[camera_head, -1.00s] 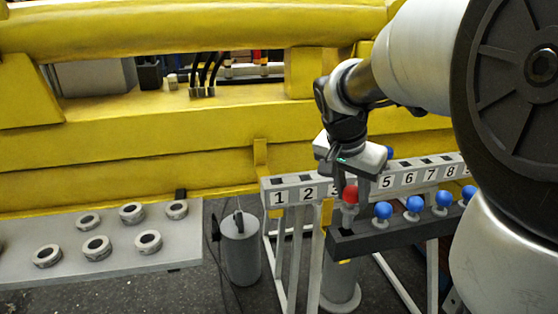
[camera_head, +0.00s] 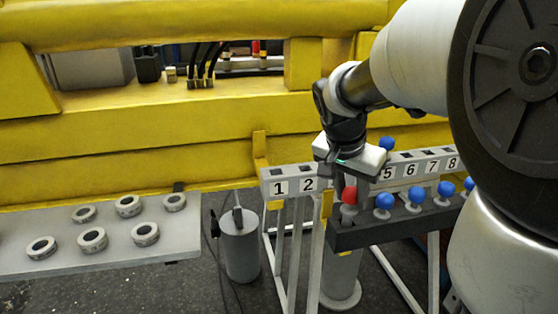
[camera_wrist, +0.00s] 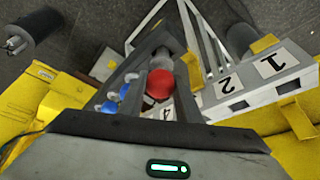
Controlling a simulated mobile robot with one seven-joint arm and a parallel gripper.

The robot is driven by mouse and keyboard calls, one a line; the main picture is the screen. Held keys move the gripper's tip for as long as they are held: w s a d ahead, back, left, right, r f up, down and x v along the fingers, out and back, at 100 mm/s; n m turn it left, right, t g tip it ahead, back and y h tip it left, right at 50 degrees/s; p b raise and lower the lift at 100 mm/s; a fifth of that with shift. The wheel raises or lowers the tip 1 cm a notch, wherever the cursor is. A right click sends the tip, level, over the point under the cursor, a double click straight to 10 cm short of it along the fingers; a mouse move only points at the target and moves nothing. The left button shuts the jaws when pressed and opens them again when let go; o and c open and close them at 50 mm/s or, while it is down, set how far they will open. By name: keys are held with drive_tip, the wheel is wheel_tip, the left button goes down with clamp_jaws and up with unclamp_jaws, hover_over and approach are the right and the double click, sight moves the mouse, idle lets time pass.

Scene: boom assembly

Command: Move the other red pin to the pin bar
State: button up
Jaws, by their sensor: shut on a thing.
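The red-headed pin (camera_head: 349,195) is upright between the fingers of my gripper (camera_head: 350,188), which is shut on it. Its grey shank stands at the left end of the dark pin bar (camera_head: 400,236); I cannot tell whether it is fully seated there. Several blue-headed pins (camera_head: 384,201) stand along the same bar to its right. In the wrist view the red head (camera_wrist: 160,84) shows between the fingers, with blue heads (camera_wrist: 110,106) to its left. My gripper hides part of the numbered rail (camera_head: 295,184) behind.
A blue pin (camera_head: 387,143) stands behind my gripper near label 5. A grey shelf (camera_head: 185,240) with several metal rings (camera_head: 92,239) is at the left. A grey canister (camera_head: 240,245) stands on the floor between. A yellow boom (camera_head: 150,145) spans the back.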

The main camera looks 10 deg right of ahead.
drive_tip(key=shift+f+b, duration=1.1)
drive_tip(key=shift+f, duration=0.25)
drive_tip(key=o, duration=1.3)
drive_tip(key=p+v, duration=0.3)
drive_tip(key=v, duration=1.4)
drive_tip(key=s+a+n+t+y+p, duration=0.1)
drive_tip(key=s+a+n+p, duration=0.2)
drive_tip(key=s+n+p, duration=0.2)
drive_tip(key=s+a+f+n+t+y+p, duration=0.1)
drive_tip(key=s+a+n+y+p, duration=0.1)
drive_tip(key=s+a+n+p, duration=0.2)
drive_tip(key=s+n+p, duration=0.1)
drive_tip(key=s, duration=0.2)
drive_tip(key=shift+s+a+t, duration=0.3)
drive_tip(key=shift+a+t, duration=0.05)
drive_tip(key=shift+t, duration=0.05)
